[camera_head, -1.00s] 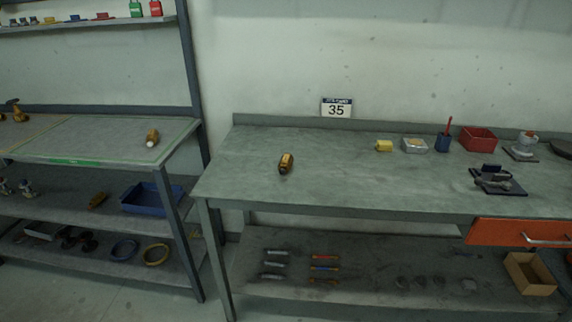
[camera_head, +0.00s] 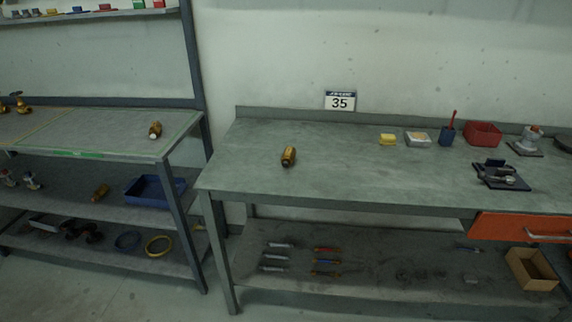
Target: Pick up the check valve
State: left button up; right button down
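A small brass-coloured valve-like fitting (camera_head: 288,156) lies alone on the left part of the grey workbench (camera_head: 340,168); it may be the check valve. A similar brass fitting with a pale end (camera_head: 155,130) lies near the right edge of the left table (camera_head: 110,130). More brass valves (camera_head: 20,103) stand at the far left of that table. They are too small to tell their types apart. Neither of my grippers is in view.
The workbench holds a yellow block (camera_head: 388,139), a red bin (camera_head: 483,134) and a dark vise-like tool (camera_head: 500,176) at right. An orange drawer (camera_head: 520,228) sits under it. A blue bin (camera_head: 155,190) is on the left shelf. Floor shows between the tables.

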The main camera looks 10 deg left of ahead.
aim_at(288, 155)
jog(key=i+l+u, duration=0.2)
jog(key=u, duration=0.3)
jog(key=i+l+u, duration=0.2)
jog(key=u, duration=0.25)
jog(key=i+l, duration=0.15)
jog(key=l, duration=0.25)
jog(key=i+l+u, duration=0.1)
jog(key=l, duration=0.3)
jog(key=i+l+u, duration=0.1)
jog(key=i+l, duration=0.15)
jog(key=l, duration=0.15)
jog(key=i+l, duration=0.15)
jog(key=l, duration=0.25)
